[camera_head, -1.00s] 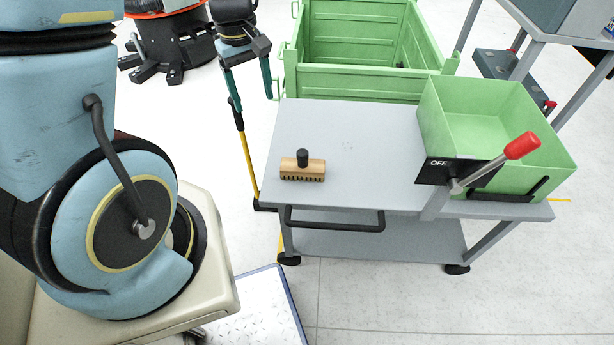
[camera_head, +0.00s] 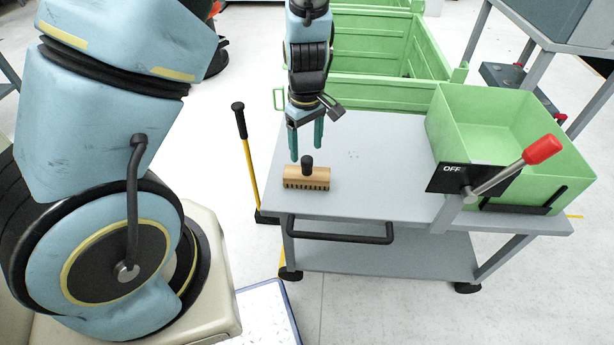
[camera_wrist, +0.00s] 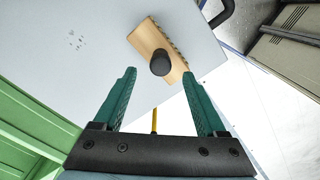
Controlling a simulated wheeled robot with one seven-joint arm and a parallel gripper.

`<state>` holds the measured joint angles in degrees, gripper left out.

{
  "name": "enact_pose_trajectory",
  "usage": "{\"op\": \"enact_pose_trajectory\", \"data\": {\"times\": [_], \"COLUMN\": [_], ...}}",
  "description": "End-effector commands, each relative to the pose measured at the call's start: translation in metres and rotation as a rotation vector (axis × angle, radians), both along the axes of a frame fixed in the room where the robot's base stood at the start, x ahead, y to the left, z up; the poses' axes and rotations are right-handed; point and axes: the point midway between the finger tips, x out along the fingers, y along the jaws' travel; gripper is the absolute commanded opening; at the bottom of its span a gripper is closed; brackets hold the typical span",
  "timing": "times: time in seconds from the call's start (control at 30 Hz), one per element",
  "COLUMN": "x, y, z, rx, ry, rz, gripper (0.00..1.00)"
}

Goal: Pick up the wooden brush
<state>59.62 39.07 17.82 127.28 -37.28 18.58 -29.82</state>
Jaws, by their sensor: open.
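The wooden brush (camera_head: 306,179) lies on the grey cart top (camera_head: 375,150) near its left front edge, bristles toward the front, with a black knob on top. My gripper (camera_head: 307,158) points down just behind and above the brush, its two green fingers apart and empty. In the wrist view the brush (camera_wrist: 158,50) lies beyond the open fingers of my gripper (camera_wrist: 160,80), its black knob ahead of the gap between the fingertips. The brush does not appear to be touched.
A green bin (camera_head: 508,130) sits on the cart's right side, with a red-tipped lever (camera_head: 541,149) and an OFF plate in front. Large green crates (camera_head: 385,95) stand behind the cart. A black handle bar (camera_head: 340,238) runs along the front. The cart's middle is clear.

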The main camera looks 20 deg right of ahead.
Motion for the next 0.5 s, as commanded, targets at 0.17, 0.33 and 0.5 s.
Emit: {"op": "enact_pose_trajectory", "data": {"times": [0.17,0.33,0.5], "x": [-0.004,-0.004,-0.003], "y": [0.000,-0.001,-0.001], "z": [-0.030,-0.044,-0.045], "rx": [0.002,0.001,0.000], "ry": [0.003,0.001,0.000], "rz": [0.003,0.002,0.001], "gripper": [0.74,0.74,0.74]}}
